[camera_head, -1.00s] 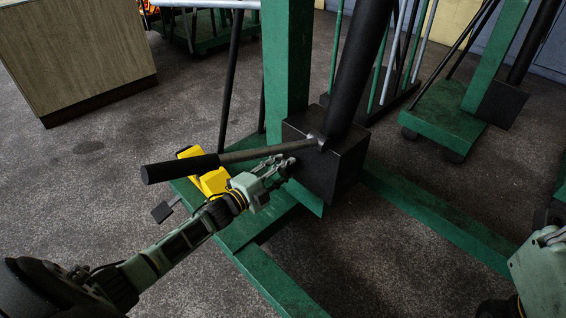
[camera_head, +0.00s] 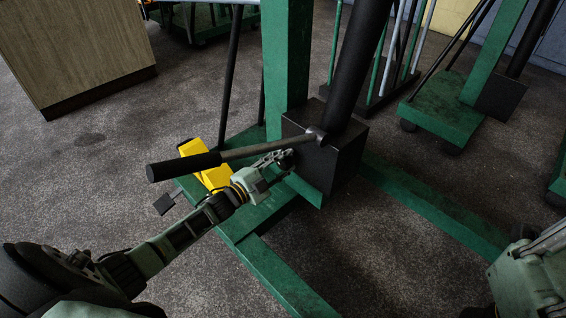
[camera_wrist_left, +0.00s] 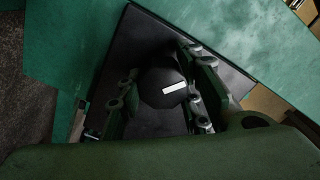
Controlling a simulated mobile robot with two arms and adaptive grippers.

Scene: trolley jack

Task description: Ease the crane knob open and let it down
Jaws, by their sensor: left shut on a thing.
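The crane knob (camera_head: 286,158) is a small black knob on the near left side of the black pump block (camera_head: 335,165). My left gripper (camera_head: 277,160) is shut on it, and the fingers hide part of it. In the left wrist view the knob (camera_wrist_left: 163,88) is round and dark with a white mark, between the two fingers of my left gripper (camera_wrist_left: 162,95). The crane's pump handle (camera_head: 215,158), with a black grip, slants just above my gripper. My right arm shows at the lower right edge; its fingers are not in view.
The green crane base (camera_head: 290,285) and its leg (camera_head: 435,210) run along the floor. A green mast (camera_head: 287,60) and a black cylinder (camera_head: 357,65) rise from it. A yellow object (camera_head: 215,177) lies beneath the handle. A wooden cabinet (camera_head: 75,45) stands at upper left.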

